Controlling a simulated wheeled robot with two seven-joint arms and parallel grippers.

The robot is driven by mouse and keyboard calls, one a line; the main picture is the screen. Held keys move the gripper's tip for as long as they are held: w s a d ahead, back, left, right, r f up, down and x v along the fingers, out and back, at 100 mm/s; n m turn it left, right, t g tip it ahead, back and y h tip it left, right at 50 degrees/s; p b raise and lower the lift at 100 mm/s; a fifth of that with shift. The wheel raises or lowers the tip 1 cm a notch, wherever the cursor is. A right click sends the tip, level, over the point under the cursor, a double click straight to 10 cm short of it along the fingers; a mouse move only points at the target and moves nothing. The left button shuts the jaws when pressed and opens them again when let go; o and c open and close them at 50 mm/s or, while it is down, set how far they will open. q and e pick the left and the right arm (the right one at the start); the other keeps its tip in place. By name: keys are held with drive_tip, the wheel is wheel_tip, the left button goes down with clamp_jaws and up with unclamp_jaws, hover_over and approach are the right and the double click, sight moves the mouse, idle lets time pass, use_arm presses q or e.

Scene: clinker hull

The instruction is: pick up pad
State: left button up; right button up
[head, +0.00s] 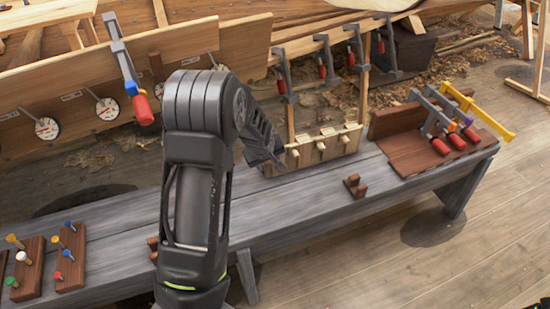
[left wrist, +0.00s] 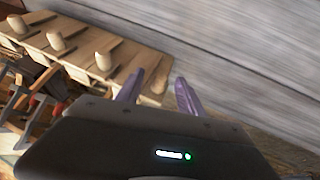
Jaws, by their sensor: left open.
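A small dark brown wooden block with a raised step (head: 355,186), which may be the pad, lies on the grey bench right of centre. Another small brown piece (head: 152,243) shows partly behind my arm at the bench's left part. My left gripper (head: 272,160) is above the bench, left of the first block and beside a pale wooden rack with pegs (head: 318,150). In the left wrist view, its two fingers (left wrist: 160,92) are apart with nothing visible held between them. The rack (left wrist: 85,45) lies past the fingers at left. My right gripper is out of view.
The grey bench (head: 290,205) runs across the view. Brown boards with clamps (head: 440,140) stand at its right end. Peg boards (head: 30,268) lie at its left end. Clamps hang on the hull plank (head: 125,65) and the rail behind.

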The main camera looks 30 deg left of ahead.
use_arm(q)
drive_tip(key=shift+c, duration=0.6)
clamp_jaws()
idle(0.3)
